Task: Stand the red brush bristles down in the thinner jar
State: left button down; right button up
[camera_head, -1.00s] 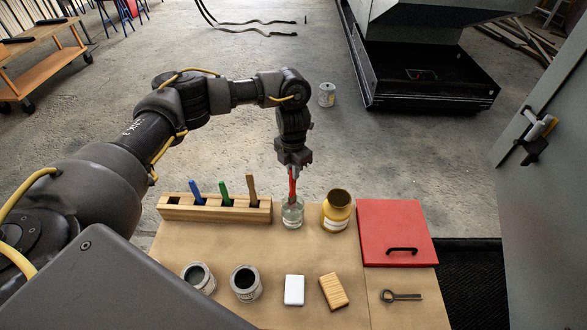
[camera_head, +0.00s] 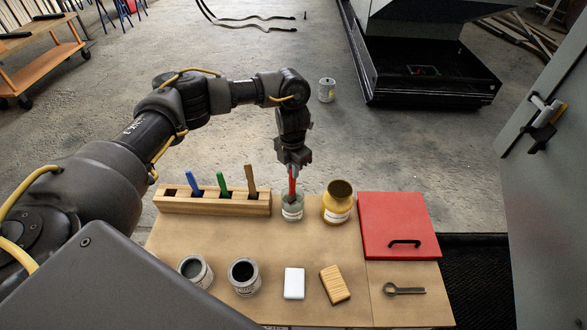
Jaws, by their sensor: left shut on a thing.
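The red brush (camera_head: 292,184) is upright, its lower end inside the mouth of a clear glass jar with a white label (camera_head: 292,208), which looks like the thinner jar. My left gripper (camera_head: 293,165) is directly above the jar, shut on the upper part of the brush. The bristles are hard to make out inside the glass, and I cannot tell whether they touch the bottom. My right gripper is not in view.
A wooden rack (camera_head: 214,203) with blue, green and brown handles stands left of the jar. A yellow jar (camera_head: 338,203) stands close on the right, beside a red panel (camera_head: 397,226). Two grey tins (camera_head: 244,276), a white block (camera_head: 294,283) and a wooden block (camera_head: 335,284) lie in front.

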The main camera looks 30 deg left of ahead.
pick_arm(q)
jog(key=c, duration=1.4)
grip_release()
jog(key=shift+o, duration=0.2)
jog(key=shift+r, duration=0.1)
notch_tip(320, 180, up, 11)
jog(key=b, duration=0.1)
jog(key=shift+f, duration=0.2)
jog(key=shift+s+d+f, duration=0.1)
